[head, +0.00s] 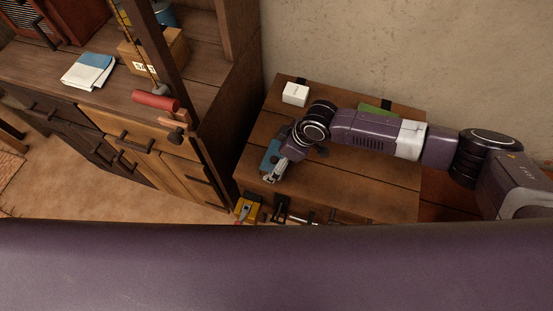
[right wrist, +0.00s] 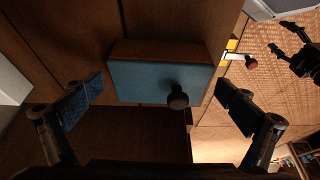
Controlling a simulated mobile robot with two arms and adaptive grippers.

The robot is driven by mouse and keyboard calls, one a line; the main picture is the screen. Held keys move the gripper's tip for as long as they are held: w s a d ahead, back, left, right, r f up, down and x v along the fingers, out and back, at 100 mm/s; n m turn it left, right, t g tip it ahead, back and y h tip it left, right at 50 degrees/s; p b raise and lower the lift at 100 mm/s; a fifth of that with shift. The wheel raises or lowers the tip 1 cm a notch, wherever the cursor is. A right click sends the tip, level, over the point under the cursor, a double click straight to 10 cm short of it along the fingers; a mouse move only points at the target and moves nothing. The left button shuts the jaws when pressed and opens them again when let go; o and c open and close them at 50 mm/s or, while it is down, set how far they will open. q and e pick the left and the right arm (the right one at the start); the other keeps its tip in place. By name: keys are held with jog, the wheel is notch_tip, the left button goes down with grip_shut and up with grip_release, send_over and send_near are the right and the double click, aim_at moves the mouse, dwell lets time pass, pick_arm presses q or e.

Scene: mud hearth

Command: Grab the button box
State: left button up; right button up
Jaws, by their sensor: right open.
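The button box, as I take it, is a small wooden box with a blue face and a dark round knob (right wrist: 150,82). Its blue part also shows in the head view (head: 271,155), near the left side of the wooden chest top. My right gripper (head: 275,174) is open at the box, partly covering it in the head view. In the right wrist view the box lies between and beyond the two open fingers (right wrist: 160,100), with no clear contact. Dark prongs at the upper right of the wrist view may be my left gripper (right wrist: 287,40); their state is unclear.
A white box (head: 295,94) and a green item (head: 376,109) lie on the chest top (head: 390,190). A yellow object (head: 247,207) is by its front edge. A wooden cabinet (head: 175,130) with a folded cloth (head: 88,71) stands left. The wall is behind.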

jog(key=shift+f, duration=0.2)
jog(key=shift+a, duration=0.1)
jog(key=c, duration=1.4)
jog(key=shift+w+r, duration=0.1)
jog(key=shift+c, duration=0.2)
